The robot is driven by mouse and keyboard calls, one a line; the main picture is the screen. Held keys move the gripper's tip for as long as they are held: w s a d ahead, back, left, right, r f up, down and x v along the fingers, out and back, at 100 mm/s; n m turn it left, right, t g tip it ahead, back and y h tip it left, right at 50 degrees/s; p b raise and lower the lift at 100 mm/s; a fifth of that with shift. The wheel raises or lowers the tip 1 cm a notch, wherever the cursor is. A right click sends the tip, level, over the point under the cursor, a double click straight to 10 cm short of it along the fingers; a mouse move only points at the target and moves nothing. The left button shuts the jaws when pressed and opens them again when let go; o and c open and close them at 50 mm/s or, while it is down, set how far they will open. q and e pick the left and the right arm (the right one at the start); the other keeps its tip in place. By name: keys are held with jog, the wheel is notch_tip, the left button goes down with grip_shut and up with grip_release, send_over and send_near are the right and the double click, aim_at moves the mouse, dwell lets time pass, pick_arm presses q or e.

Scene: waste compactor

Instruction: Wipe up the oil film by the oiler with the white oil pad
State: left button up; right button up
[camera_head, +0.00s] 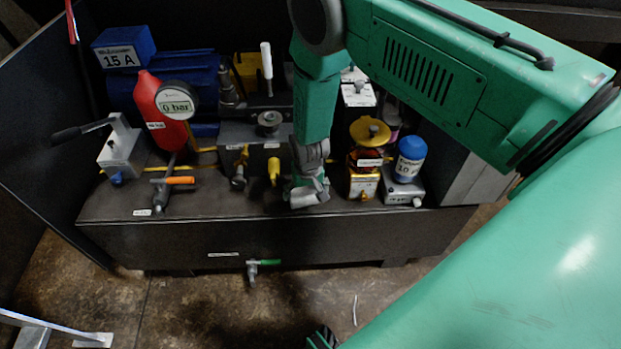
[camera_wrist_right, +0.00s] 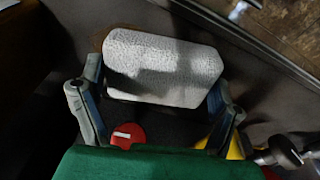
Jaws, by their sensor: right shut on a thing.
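My right gripper (camera_head: 309,188) is low over the front of the dark bench top, left of the oiler. In the right wrist view its fingers (camera_wrist_right: 158,105) are shut on the white oil pad (camera_wrist_right: 163,66), one at each end. The pad lies across the fingertips, close to the bench surface; I cannot tell if it touches. A faint brownish patch, perhaps the oil film (camera_wrist_right: 99,38), shows at the pad's upper left edge; the rest is hidden. The oiler (camera_head: 366,158), amber with a yellow top, stands right of the gripper. My left gripper is not in view.
A blue-capped unit (camera_head: 408,165) stands right of the oiler. A yellow knob (camera_head: 273,170) and a valve with an orange handle (camera_head: 172,182) stand to the left. A red round part (camera_wrist_right: 127,134) shows below the pad. The bench's front edge (camera_head: 250,218) is close.

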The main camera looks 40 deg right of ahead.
aim_at(306, 188)
jog(key=shift+d+r, duration=0.1)
jog(key=shift+r+p, duration=2.4)
jog(key=shift+r, duration=0.55)
notch_tip(306, 188, up, 3)
jog(key=p, duration=0.2)
jog(key=shift+r+p, duration=0.1)
jog(key=shift+p, duration=0.2)
